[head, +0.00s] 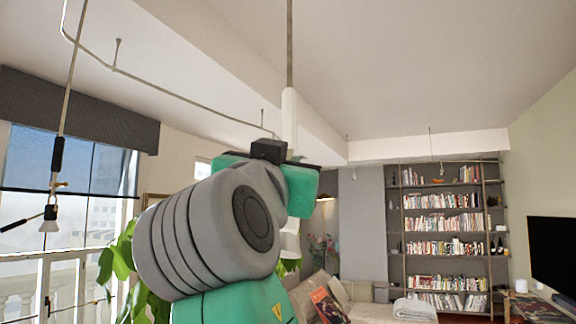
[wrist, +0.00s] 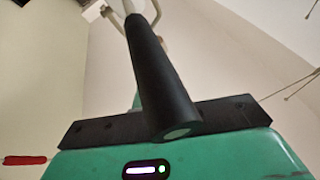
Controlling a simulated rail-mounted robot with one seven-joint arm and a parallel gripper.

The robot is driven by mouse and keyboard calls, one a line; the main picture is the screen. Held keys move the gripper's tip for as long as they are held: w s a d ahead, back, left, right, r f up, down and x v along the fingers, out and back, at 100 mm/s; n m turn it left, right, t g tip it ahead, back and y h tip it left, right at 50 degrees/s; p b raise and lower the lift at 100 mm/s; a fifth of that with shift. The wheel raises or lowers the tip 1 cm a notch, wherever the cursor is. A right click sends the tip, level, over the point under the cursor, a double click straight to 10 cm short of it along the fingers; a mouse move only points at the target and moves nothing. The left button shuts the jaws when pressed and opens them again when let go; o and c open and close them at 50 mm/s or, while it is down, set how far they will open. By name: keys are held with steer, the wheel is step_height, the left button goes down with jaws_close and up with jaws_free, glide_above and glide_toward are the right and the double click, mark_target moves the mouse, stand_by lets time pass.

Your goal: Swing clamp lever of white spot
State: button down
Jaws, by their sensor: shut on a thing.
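The white spot shows in the head view as a white upper tube (head: 289,118) on a thin rod from the ceiling. A white part below it (head: 290,240) is mostly hidden behind my arm. In the wrist view a black cylindrical clamp lever (wrist: 158,75) runs up from my gripper (wrist: 165,112) towards a blurred white part (wrist: 128,12). My gripper is shut on the lever, whose round grey end faces the camera. The fingertips are hard to make out. In the head view my arm hides the lever.
Another hanging lamp (head: 49,218), with a black stem and pale shade, is at the left by the window. A curved ceiling rail (head: 180,95) runs overhead. A bookshelf (head: 445,225), a sofa (head: 360,300) and a television (head: 553,255) stand farther back. A plant (head: 130,275) is behind my arm.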

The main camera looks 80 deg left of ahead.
steer(key=c, duration=1.5)
jaws_free()
steer(key=b+v, duration=0.2)
steer(key=v, duration=0.5)
steer(key=shift+s+d+f, duration=0.2)
steer(key=shift+d, duration=0.1)
